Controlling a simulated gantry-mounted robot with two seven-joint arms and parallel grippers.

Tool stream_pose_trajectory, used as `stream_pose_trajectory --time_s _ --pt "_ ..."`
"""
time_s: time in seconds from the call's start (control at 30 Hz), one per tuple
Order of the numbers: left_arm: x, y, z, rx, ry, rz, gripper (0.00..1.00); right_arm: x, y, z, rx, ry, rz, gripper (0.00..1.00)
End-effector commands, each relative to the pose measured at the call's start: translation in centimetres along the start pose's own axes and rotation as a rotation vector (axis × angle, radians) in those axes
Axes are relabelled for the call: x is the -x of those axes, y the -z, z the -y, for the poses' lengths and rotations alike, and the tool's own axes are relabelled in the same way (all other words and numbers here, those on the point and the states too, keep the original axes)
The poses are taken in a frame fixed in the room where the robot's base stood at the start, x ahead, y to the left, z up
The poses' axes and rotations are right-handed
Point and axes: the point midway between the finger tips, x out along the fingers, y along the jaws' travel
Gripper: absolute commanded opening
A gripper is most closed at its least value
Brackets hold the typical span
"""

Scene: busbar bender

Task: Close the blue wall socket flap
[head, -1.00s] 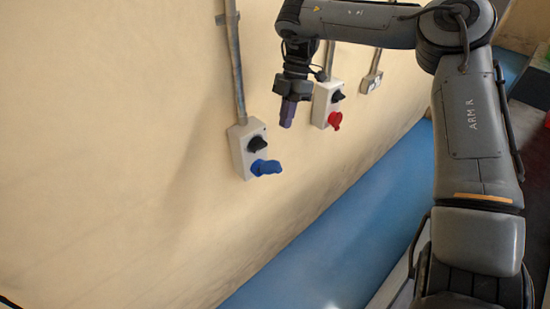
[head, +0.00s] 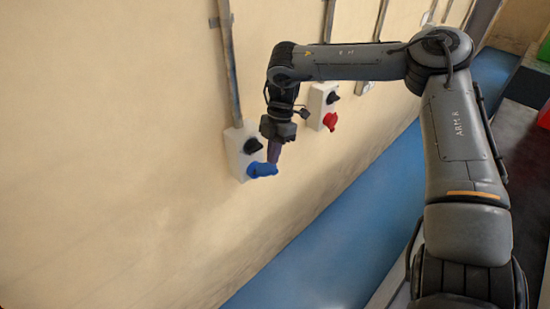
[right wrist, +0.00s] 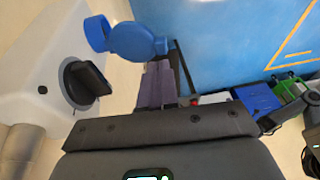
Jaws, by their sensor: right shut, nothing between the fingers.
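The blue socket flap (head: 262,170) sticks out from the lower part of a white wall box (head: 236,159) in the head view. In the right wrist view the blue flap (right wrist: 132,40) shows at the top, with a blue ring (right wrist: 97,33) beside it on the white box (right wrist: 40,60). My right gripper (head: 273,158) points down, shut and empty, with its purple fingertips (right wrist: 158,85) close by the flap. I cannot tell whether they touch it. My left gripper is not in view.
A black rotary switch (head: 253,146) sits above the blue flap. A second box with a red socket (head: 330,121) is on the wall to the right. Conduits run up the wall. A blue floor strip (head: 330,230) lies below.

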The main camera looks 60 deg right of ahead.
Motion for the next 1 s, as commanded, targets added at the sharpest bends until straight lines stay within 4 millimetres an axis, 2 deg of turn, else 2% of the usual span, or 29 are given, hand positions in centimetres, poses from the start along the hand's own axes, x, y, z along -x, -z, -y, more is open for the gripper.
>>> stream_pose_trajectory --time_s 0.3,1.0 --pt "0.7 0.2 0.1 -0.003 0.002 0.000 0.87 -2.0 -0.6 0.4 -0.001 0.000 0.000 0.00" --pt "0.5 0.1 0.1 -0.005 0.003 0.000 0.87 -2.3 -0.9 0.7 0.010 -0.045 0.001 0.00"
